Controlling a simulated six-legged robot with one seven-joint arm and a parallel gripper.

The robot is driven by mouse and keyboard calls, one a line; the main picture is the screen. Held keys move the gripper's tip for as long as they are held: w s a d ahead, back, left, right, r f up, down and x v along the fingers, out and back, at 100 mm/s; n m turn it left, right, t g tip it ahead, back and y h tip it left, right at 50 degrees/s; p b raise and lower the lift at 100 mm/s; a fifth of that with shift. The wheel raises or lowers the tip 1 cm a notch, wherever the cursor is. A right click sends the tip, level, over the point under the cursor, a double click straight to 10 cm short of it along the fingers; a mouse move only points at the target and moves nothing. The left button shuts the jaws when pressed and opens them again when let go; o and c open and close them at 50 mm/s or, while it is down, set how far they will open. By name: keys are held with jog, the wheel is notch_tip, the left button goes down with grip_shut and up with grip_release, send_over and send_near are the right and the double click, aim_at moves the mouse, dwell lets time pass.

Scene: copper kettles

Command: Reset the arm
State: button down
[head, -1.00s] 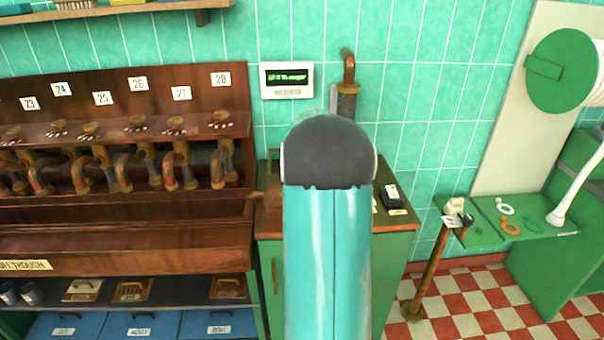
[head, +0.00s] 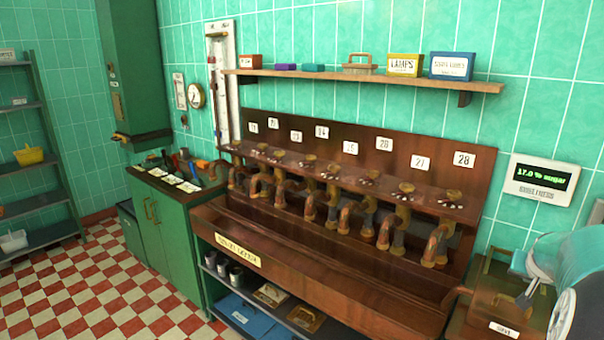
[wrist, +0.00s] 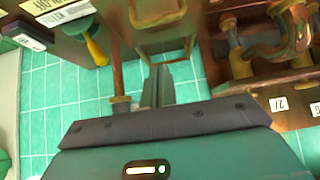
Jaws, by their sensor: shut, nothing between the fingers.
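My gripper (wrist: 158,78) shows in the wrist view as narrow grey fingers, shut together with nothing held. In the head view only part of my teal arm shows, at the right edge. It is in front of the wooden counter by the rack's right end.
A long wooden rack (head: 330,275) with several copper taps and number plates runs along the wall. A shelf (head: 400,80) with boxes hangs above it. A green cabinet (head: 165,215) stands left. A digital display (head: 540,180) is at right. The checkered floor (head: 90,285) is clear at left.

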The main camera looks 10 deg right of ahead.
jog(key=w+a+r+n+y, duration=0.1)
jog(key=a+r+n+y, duration=0.15)
jog(key=a, duration=1.05)
jog(key=a+r+n+y, duration=0.1)
jog(key=a+r+n, duration=0.15)
jog(key=a, duration=1.05)
jog(key=s+a+f+n+y, duration=0.1)
jog(key=s+a+n, duration=0.1)
jog(key=s+a, duration=0.5)
jog(key=s+a+f+n+y, duration=0.1)
jog(key=s+a, duration=0.6)
jog(key=a, duration=0.7)
jog(key=shift+s+n+y, duration=0.3)
jog(key=shift+n+y, duration=0.15)
jog(key=shift+n, duration=0.35)
jog(key=c, duration=2.1)
grip_release()
jog(key=shift+f, duration=0.1)
